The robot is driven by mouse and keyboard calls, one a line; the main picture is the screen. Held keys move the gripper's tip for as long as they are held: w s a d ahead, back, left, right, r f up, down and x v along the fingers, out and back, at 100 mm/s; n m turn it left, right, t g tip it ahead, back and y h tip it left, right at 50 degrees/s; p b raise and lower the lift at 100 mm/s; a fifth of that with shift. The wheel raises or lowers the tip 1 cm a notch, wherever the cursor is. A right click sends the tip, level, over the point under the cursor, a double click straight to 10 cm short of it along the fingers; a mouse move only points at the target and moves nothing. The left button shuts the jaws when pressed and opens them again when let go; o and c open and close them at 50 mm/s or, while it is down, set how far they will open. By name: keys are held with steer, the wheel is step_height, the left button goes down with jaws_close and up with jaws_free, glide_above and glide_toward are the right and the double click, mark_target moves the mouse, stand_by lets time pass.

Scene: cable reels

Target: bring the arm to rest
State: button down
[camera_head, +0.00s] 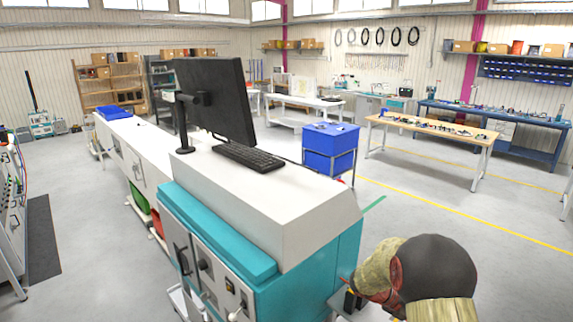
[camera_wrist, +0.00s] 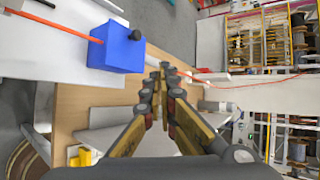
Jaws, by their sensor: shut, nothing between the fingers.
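My gripper (camera_wrist: 165,75) shows in the wrist view with its two fingers drawn together and nothing between the tips. It is over or near a wooden tabletop (camera_wrist: 75,103), and the height above it is hard to judge. A blue box (camera_wrist: 112,50) with a black knob lies just left of and beyond the fingertips. In the head view, rounded dark and tan shapes stand at the lower right, beside the teal cabinet (camera_head: 300,285). The fingers cannot be made out clearly there.
An orange cable (camera_wrist: 50,23) runs to the blue box. Racks with cable reels (camera_wrist: 298,150) stand at the right of the wrist view. In the head view a monitor (camera_head: 222,100) and keyboard (camera_head: 248,156) are on the cabinet's white top. Open floor (camera_head: 440,230) lies to the right.

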steer(key=s+a+r+m+t+y+b, duration=0.1)
steer(key=s+a+r+m+y+b, duration=0.2)
steer(key=s+a+m+b, duration=0.35)
steer(key=s+a+r+m+t+y+b, duration=0.25)
steer(key=s+a+m, duration=0.4)
steer(key=m, duration=0.35)
steer(key=s+a+f+m+t+y+b, duration=0.3)
steer(key=s+a+m+y+b, duration=0.3)
steer(key=s+a+m, duration=0.6)
steer(key=a+m+t+b, duration=0.1)
steer(key=a+m+b, duration=0.1)
steer(key=a, duration=0.1)
steer(key=shift+s+a+b, duration=0.15)
steer(key=shift+a+b, duration=0.2)
steer(key=shift+b, duration=0.05)
steer(key=shift+t, duration=0.25)
